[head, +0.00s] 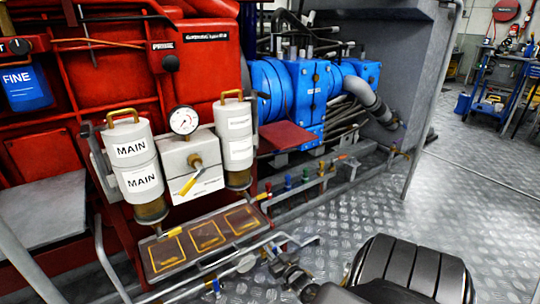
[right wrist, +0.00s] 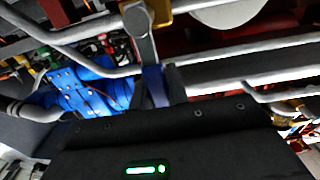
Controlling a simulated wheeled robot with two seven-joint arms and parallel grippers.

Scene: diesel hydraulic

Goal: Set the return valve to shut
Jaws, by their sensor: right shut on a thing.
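My right gripper (head: 282,268) is low at the bottom centre of the head view, beside the pipes in front of the red unit. In the right wrist view its dark fingers (right wrist: 158,88) are shut on a valve handle (right wrist: 146,50). The handle is a grey metal lever with a dark blue grip between the fingers. Its upper end meets a brass-coloured valve body (right wrist: 155,8). The held handle is hidden in the head view, and I see no label telling which valve it is. My left gripper is not in view.
A tray with three plates (head: 206,235) lies below. Blue pumps (head: 300,90) are behind. Checkered floor (head: 440,220) is open at right.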

